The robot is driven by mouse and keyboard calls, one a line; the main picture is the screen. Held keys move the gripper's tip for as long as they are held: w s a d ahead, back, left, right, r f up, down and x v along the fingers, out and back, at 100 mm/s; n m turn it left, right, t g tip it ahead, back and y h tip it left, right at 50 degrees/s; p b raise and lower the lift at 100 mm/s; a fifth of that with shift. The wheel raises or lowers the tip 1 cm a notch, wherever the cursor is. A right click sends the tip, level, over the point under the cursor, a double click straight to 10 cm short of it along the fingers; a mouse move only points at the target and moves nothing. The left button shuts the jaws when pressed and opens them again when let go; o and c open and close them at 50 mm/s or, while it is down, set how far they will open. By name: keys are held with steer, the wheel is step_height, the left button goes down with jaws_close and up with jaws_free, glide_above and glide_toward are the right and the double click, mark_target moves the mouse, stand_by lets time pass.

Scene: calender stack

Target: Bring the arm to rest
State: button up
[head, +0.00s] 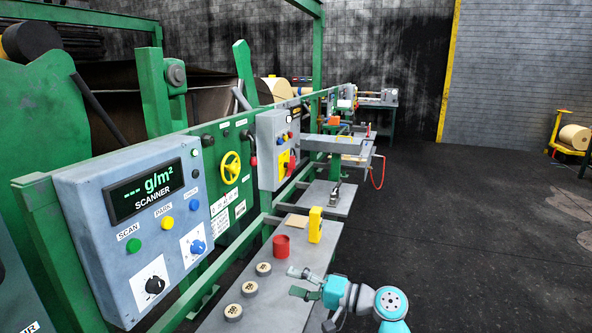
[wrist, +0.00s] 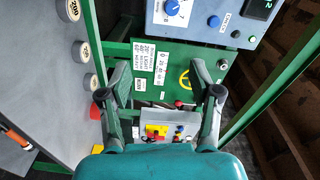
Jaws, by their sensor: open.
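My gripper (head: 300,283) is open and empty in the head view, above the near grey shelf with its fingers pointing left. Its two dark fingers also show in the wrist view (wrist: 165,95), spread wide with nothing between them. My teal arm reaches in from the lower right of the head view.
The grey shelf (head: 325,243) also bears a yellow device (head: 315,225). A scanner panel (head: 135,225) with knobs and buttons and a yellow handwheel (head: 231,167) are on the green frame to the left. Dark floor (head: 450,230) on the right is clear.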

steer(key=s+d+f+m+t+h, duration=0.25)
steer(key=s+f, duration=0.25)
steer(key=f, duration=0.5)
steer(key=s+d+f+m+t+h, duration=0.1)
steer(key=s+d+f+t+h, duration=0.15)
steer(key=s+f, duration=0.45)
steer(key=s+d+f+h, duration=0.5)
steer(key=s+f+h, duration=0.1)
steer(key=s+f, duration=0.7)
steer(key=s+d+r+n+t+h, duration=0.1)
steer(key=s+d+r+h, duration=0.15)
steer(key=s, duration=0.75)
steer(key=s+d+r+n+t+h, duration=0.15)
steer(key=s+d, duration=0.25)
steer(key=s, duration=0.6)
steer(key=s+d+r+n+h, duration=0.1)
steer(key=s+r+n, duration=0.2)
steer(key=s+r, duration=1)
steer(key=shift+d+r+n+t+h, duration=0.3)
steer(key=shift+d+r+t, duration=0.05)
steer(key=shift+r, duration=0.15)
